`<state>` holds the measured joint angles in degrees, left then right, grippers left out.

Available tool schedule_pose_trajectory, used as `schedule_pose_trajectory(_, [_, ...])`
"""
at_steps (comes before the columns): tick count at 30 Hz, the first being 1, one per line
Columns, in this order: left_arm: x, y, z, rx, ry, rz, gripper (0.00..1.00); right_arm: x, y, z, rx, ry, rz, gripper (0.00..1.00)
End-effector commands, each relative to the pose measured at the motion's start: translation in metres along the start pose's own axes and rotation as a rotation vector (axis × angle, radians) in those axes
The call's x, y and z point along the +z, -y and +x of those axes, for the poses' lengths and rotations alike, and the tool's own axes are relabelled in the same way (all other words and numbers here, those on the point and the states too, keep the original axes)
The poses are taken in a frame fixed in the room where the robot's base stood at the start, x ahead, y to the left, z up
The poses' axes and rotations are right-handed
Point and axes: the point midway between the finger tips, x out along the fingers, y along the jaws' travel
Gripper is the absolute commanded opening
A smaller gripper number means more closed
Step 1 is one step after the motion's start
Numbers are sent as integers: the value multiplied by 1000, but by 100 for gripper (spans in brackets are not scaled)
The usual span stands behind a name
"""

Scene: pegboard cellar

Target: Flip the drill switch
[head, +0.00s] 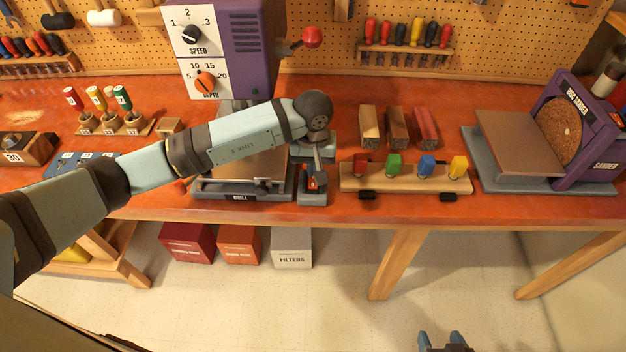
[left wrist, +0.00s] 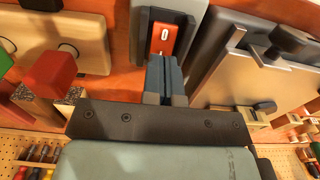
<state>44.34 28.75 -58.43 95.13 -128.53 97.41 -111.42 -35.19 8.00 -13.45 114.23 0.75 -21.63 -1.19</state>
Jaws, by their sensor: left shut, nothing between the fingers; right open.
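The purple drill (head: 253,45) stands at the table's back, with its grey base labelled DRILL at the front edge. Beside that base is a small grey switch box (head: 312,199) with an orange-red switch (head: 311,184). In the left wrist view the switch (left wrist: 164,38) shows a white 0 mark. My left gripper (head: 317,168) is shut and empty, pointing down over the switch box. In the left wrist view its fingertips (left wrist: 170,62) are right at the switch's near end; I cannot tell whether they touch. My right gripper (head: 445,338) is open and empty, low over the floor.
A wooden rack (head: 405,180) with coloured blocks stands close right of the switch box. Wood blocks (head: 397,128) lie behind it. A disc sander (head: 570,140) stands at the right. The drill's lever with a red knob (head: 311,37) sticks out above. Boxes (head: 240,246) sit under the table.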

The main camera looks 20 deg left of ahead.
Motion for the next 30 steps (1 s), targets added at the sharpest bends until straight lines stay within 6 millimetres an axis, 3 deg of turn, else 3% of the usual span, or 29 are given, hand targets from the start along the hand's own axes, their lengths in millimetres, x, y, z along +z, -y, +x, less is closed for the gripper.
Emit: schedule_pose_trajectory(30, [0, 0, 16, -1, 0, 0, 0, 12, 0, 8, 0, 0, 0, 64])
